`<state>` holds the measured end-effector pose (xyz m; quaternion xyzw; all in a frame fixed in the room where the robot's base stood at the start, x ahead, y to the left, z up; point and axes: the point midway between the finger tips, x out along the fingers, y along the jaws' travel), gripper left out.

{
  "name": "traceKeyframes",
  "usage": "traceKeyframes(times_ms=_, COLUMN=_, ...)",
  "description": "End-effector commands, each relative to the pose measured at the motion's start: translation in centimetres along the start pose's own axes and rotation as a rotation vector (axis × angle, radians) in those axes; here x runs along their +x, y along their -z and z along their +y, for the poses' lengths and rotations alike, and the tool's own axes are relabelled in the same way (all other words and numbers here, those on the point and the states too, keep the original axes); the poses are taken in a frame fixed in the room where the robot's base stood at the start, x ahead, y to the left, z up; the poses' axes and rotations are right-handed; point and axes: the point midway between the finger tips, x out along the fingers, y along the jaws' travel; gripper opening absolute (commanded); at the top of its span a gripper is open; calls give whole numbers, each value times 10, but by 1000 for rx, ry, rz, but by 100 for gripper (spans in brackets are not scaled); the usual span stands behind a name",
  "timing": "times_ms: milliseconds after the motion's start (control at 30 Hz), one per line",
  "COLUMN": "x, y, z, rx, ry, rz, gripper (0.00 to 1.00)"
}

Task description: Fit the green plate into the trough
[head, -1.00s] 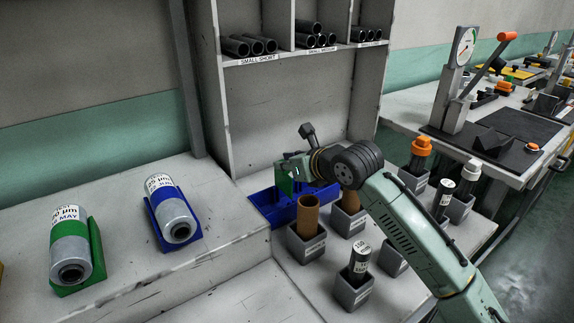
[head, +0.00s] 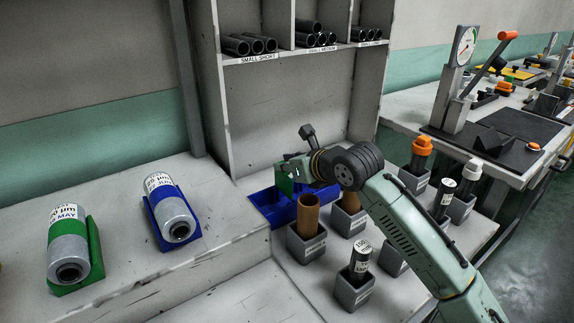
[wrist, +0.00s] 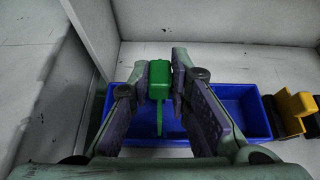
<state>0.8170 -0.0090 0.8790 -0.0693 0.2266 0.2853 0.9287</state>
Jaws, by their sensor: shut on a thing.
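In the wrist view, my gripper (wrist: 167,92) is shut on the green plate (wrist: 159,78), which sits between its two fingers. A thin green edge of the plate extends down toward the trough floor. The blue trough (wrist: 245,107) lies below and around the gripper; I cannot tell whether the plate touches its floor. In the head view, the blue trough (head: 262,196) sits at the back of the bench, and my gripper (head: 290,178) is over it with the green plate (head: 286,183) partly hidden.
A brown tube (head: 308,214) stands in a grey holder just in front of the trough. Several more holders with tubes stand to the right, close to my arm. A wall of the shelf rises behind. Film rolls on green (head: 95,245) and blue (head: 153,222) stands lie left.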

Motion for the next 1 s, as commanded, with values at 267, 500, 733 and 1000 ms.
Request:
traceKeyframes(times_ms=267, x=2, y=4, z=0, rx=0, ry=0, rz=0, gripper=0)
traceKeyframes(times_ms=500, x=3, y=6, z=0, rx=0, ry=0, rz=0, gripper=0)
traceKeyframes(times_ms=733, x=5, y=9, z=0, rx=0, ry=0, rz=0, gripper=0)
traceKeyframes(times_ms=1000, x=6, y=12, z=0, rx=0, ry=0, rz=0, gripper=0)
